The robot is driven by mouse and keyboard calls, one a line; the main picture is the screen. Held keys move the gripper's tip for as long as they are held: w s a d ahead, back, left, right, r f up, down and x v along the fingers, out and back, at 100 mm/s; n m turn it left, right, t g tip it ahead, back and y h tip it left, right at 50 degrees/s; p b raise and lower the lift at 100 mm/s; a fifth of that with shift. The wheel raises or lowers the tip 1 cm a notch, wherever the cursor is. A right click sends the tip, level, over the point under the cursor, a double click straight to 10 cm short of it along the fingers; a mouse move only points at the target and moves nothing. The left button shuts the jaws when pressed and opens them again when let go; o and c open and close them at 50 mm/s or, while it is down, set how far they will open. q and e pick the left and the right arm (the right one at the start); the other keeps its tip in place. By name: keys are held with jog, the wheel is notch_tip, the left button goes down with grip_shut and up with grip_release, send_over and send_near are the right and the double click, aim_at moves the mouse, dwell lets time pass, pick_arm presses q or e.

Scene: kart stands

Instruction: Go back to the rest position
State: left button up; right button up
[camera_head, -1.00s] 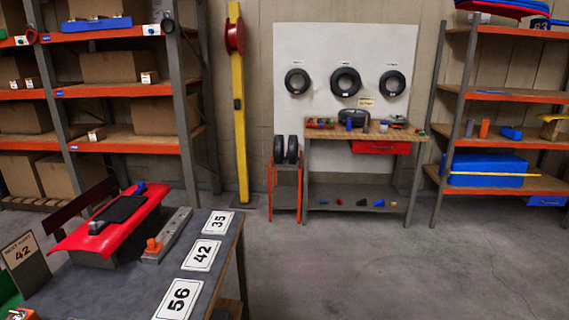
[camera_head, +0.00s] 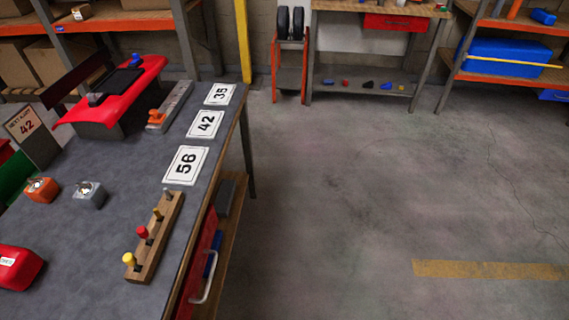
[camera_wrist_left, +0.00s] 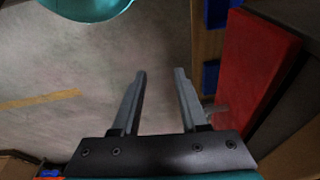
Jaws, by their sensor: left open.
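My left gripper (camera_wrist_left: 160,85) shows in the left wrist view, open, with nothing between its two fingers. Bare concrete floor lies behind the fingers. A red drawer front (camera_wrist_left: 258,75) is just to the right of the fingers, and I cannot tell whether they touch it. Neither gripper shows in the head view. My right gripper is in none of the frames.
A grey workbench (camera_head: 105,215) fills the left, holding number cards (camera_head: 185,165), a wooden peg rack (camera_head: 158,235) and a red kart part (camera_head: 140,88). Its red drawer (camera_head: 200,260) has a handle on the right side. Open floor (camera_head: 360,200) lies right of it.

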pick_arm(q)
jog(key=s+a+f+b, duration=0.1)
jog(key=s+f+b, duration=0.1)
jog(key=s+f, duration=0.6)
jog(key=s+a+f+g+b, duration=0.1)
jog(key=s+f+b, duration=0.2)
jog(key=s+f, duration=0.4)
notch_tip(320, 180, down, 6)
jog(key=shift+s+a+f, duration=0.2)
jog(key=shift+s+a, duration=0.15)
jog(key=shift+s, duration=0.05)
